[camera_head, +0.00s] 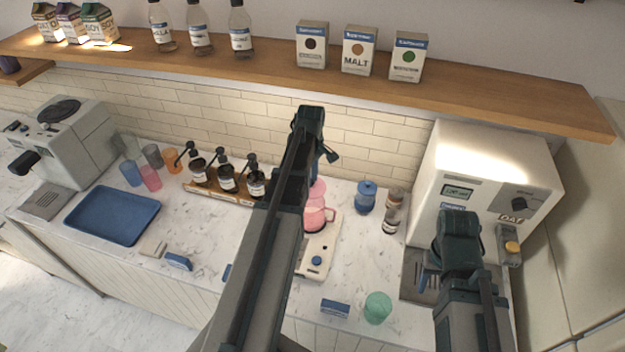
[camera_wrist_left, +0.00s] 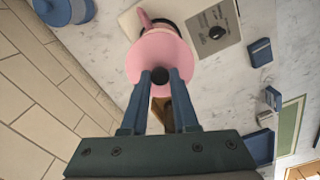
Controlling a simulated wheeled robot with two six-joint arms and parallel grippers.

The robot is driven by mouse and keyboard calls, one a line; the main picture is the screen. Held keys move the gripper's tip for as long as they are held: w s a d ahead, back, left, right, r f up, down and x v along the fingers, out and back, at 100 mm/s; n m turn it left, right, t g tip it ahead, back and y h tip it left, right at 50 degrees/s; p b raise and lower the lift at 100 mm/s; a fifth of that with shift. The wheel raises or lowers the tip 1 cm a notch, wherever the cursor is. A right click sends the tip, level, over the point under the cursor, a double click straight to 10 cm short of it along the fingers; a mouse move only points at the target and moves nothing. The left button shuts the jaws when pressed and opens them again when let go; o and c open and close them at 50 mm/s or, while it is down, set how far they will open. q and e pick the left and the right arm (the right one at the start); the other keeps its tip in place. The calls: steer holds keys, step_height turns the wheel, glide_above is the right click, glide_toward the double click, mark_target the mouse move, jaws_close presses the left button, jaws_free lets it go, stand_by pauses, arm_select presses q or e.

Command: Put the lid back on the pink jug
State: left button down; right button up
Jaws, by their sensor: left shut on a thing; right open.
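In the left wrist view, my left gripper (camera_wrist_left: 160,76) is shut on the black knob of the pink lid (camera_wrist_left: 158,52). The lid overlaps the jug in that view, with the jug's handle (camera_wrist_left: 144,18) showing beyond it. In the head view, the lid (camera_head: 318,188) appears just above and behind the jug. I cannot tell whether they touch. My right gripper (camera_head: 459,226) is open and empty in front of the coffee machine.
The white appliance (camera_head: 322,262) is under the jug. A blue canister (camera_head: 366,197) and small jars (camera_head: 391,219) stand to its right. Pump bottles (camera_head: 227,178) stand to the left. A green cup (camera_head: 377,307) and a blue box (camera_head: 335,308) are near the counter's front edge.

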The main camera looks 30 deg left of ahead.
mark_target(311, 191)
arm_select(q)
steer(key=shift+f, duration=0.1)
step_height(311, 191, down, 6)
steer(key=b, duration=0.6)
steer(key=shift+f, duration=0.15)
steer(key=shift+f+b, duration=0.15)
steer(key=shift+b, duration=0.2)
stand_by(1.6)
steer(key=shift+c, duration=0.6)
jaws_free()
steer(key=shift+r+p, duration=3.55)
steer(key=shift+r, duration=0.05)
